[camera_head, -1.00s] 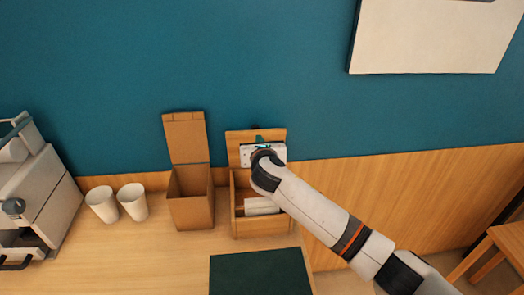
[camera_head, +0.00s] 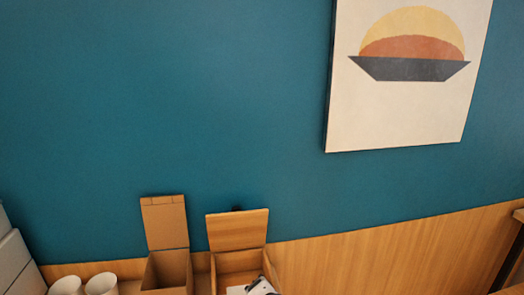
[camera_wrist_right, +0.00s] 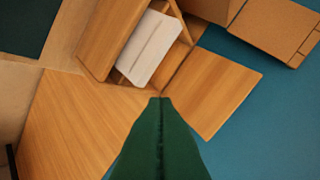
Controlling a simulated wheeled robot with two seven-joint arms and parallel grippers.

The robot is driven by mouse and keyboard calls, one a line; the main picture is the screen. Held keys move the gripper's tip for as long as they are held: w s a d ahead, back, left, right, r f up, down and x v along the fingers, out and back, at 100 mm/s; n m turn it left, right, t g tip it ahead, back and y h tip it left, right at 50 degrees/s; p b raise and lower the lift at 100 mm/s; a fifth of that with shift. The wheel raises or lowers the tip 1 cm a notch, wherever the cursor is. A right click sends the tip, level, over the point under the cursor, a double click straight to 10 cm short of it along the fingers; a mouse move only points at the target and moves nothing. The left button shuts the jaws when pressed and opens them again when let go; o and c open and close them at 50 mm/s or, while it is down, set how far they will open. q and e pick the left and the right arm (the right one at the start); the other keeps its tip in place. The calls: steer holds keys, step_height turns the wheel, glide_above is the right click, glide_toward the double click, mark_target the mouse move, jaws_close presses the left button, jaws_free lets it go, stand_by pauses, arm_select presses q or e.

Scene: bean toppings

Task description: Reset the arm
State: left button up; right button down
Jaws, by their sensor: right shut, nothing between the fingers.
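My right gripper (camera_wrist_right: 160,103) shows in the right wrist view as dark green fingers pressed together, with nothing between them. Its tips appear over the edge of an open wooden box (camera_wrist_right: 100,50), near the hinge side of its raised lid (camera_wrist_right: 210,92). A white folded item (camera_wrist_right: 150,47) lies inside the box. In the head view the wooden box (camera_head: 238,262) is at the bottom edge, its lid upright, and a small white and black part of my right arm shows at its right front corner. My left gripper is not in view.
An open cardboard box (camera_head: 166,270) stands left of the wooden box, with two white cups (camera_head: 101,284) further left. A white machine (camera_head: 18,265) is at the left edge. A framed bowl picture (camera_head: 400,115) hangs on the blue wall. A dark green mat (camera_wrist_right: 25,25) lies nearby.

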steer(key=s+d+f+m+g+h, duration=0.1)
steer(key=s+d+f+m+g, duration=0.25)
steer(key=s+d+m, duration=0.55)
steer(key=s+d+f+m+g, duration=0.2)
steer(key=s+d+f+m, duration=0.3)
steer(key=s+m, duration=0.45)
steer(key=s+d+f+m+g+h, duration=0.1)
steer(key=s+d+f+m+g, duration=0.25)
steer(key=s+d+m, duration=0.6)
steer(key=s+a+f+n+b, duration=0.1)
steer(key=a+f+n+b, duration=0.1)
steer(key=f, duration=1.2)
steer(key=s+a+f+n+b, duration=0.1)
steer(key=s+f, duration=0.1)
steer(key=f, duration=1.2)
arm_select(q)
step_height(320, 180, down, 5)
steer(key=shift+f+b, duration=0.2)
steer(key=shift+b, duration=1.05)
arm_select(e)
steer(key=s+d+f+g, duration=0.1)
steer(key=s+d+f, duration=0.1)
steer(key=s+f, duration=1.4)
step_height(320, 180, down, 4)
steer(key=shift+s+d+r, duration=0.1)
steer(key=shift+s+d, duration=0.2)
steer(key=shift+d, duration=0.1)
